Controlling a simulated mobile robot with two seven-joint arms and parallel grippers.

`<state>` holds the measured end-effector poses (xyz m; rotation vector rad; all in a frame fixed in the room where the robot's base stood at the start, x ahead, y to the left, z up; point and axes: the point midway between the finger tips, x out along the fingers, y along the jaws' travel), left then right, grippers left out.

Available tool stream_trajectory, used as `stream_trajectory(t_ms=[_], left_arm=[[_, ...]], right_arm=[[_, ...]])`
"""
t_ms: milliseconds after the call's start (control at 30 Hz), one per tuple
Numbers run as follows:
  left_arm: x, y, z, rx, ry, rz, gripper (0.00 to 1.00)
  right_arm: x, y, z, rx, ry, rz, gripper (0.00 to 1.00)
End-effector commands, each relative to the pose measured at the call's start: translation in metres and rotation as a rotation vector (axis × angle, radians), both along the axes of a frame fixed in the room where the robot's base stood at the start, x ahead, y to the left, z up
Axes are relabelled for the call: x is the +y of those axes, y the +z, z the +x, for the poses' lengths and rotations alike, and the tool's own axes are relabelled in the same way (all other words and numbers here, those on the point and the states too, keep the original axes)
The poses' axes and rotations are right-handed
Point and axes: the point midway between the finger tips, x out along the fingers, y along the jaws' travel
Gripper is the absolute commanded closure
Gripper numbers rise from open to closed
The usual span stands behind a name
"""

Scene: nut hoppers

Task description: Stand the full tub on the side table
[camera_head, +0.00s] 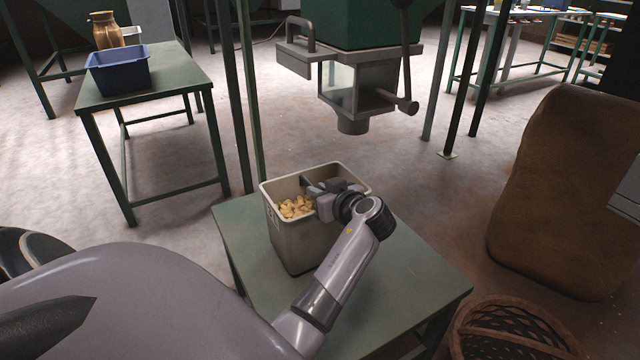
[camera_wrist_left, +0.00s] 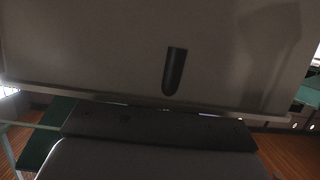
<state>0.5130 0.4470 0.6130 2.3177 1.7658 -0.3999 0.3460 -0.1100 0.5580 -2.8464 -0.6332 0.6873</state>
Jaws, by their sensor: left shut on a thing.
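A grey tub (camera_head: 300,240) holding pale yellow nuts (camera_head: 295,207) stands upright on, or just over, a low green table (camera_head: 405,285) under the hopper; I cannot tell whether its base touches. My left gripper (camera_head: 318,187) is shut on the tub's wall at the rim. In the left wrist view the tub's wall (camera_wrist_left: 100,45) fills most of the picture, with one dark finger (camera_wrist_left: 175,72) against it. Another green table (camera_head: 180,75) stands at the upper left. My right gripper is out of view.
The hopper outlet (camera_head: 353,123) hangs above and behind the tub. A brown sack (camera_head: 560,190) and a wicker basket (camera_head: 510,330) stand at right. Green posts rise between the tables.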

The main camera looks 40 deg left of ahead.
Motion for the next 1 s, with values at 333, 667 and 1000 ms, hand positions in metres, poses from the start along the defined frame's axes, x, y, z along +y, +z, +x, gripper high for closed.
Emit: stream_trajectory(t_ms=[333,667,1000], left_arm=[[0.001,-0.002,0.002,-0.016,-0.002,0.015,1.0],[0.0,-0.01,0.0,-0.003,0.0,0.001,0.58],[0.002,-0.008,0.001,-0.003,-0.001,0.002,0.58]], right_arm=[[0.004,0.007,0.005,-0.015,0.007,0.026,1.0],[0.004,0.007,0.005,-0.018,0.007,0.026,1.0],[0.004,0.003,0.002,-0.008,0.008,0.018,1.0]])
